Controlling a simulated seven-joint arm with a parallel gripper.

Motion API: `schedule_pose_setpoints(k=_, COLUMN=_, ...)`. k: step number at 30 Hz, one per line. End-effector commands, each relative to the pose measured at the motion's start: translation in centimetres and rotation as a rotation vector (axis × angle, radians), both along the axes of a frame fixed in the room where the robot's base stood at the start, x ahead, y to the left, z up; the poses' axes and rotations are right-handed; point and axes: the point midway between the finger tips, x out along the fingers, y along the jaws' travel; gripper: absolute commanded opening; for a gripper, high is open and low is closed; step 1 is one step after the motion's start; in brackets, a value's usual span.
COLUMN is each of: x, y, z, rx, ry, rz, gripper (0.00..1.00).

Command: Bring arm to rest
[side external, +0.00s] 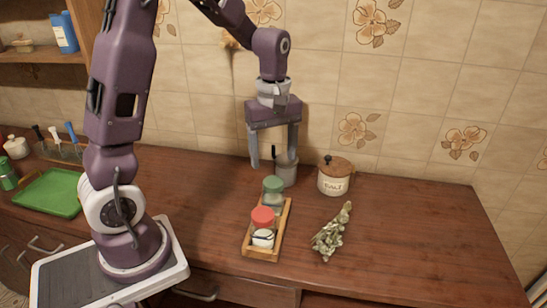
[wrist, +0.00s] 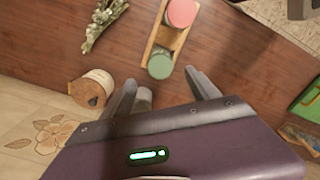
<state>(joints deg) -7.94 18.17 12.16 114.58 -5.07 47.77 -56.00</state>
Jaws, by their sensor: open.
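My gripper (side external: 273,158) is open, its two fingers pointing down above the back of the wooden counter (side external: 400,232). A grey cylindrical container (side external: 287,171) stands by the right finger in the side view; whether they touch I cannot tell. In the wrist view my gripper (wrist: 160,85) shows its fingers apart with nothing held between them. A wooden tray (side external: 284,222) in front of it holds a jar with a green lid (side external: 273,185) and a jar with a red lid (side external: 263,218). The wrist view shows the green lid (wrist: 160,65) just beyond the fingers.
A salt pot (side external: 334,180) with a wooden lid stands right of my gripper. A bundle of dried herbs (side external: 332,234) lies right of the tray. A green board (side external: 50,192) lies at far left. The tiled wall (side external: 420,90) is close behind. The counter's right side is clear.

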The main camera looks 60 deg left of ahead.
Motion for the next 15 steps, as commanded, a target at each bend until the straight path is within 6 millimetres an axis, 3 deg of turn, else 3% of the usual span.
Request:
schedule_pose_setpoints(k=5, x=-0.2, y=-0.3, z=0.4, rx=-0.001, ry=-0.009, rz=-0.021, gripper=0.70)
schedule_pose_setpoints(k=8, x=-1.7, y=-2.2, z=3.5, rx=0.002, ry=-0.079, rz=-0.182, gripper=0.70)
schedule_pose_setpoints(k=12, x=-7.7, y=-6.5, z=9.1, rx=0.062, ry=-0.237, rz=-0.631, gripper=0.70)
schedule_pose_setpoints(k=15, x=-12.3, y=-8.6, z=10.8, rx=0.153, ry=-0.328, rz=-0.941, gripper=0.70)
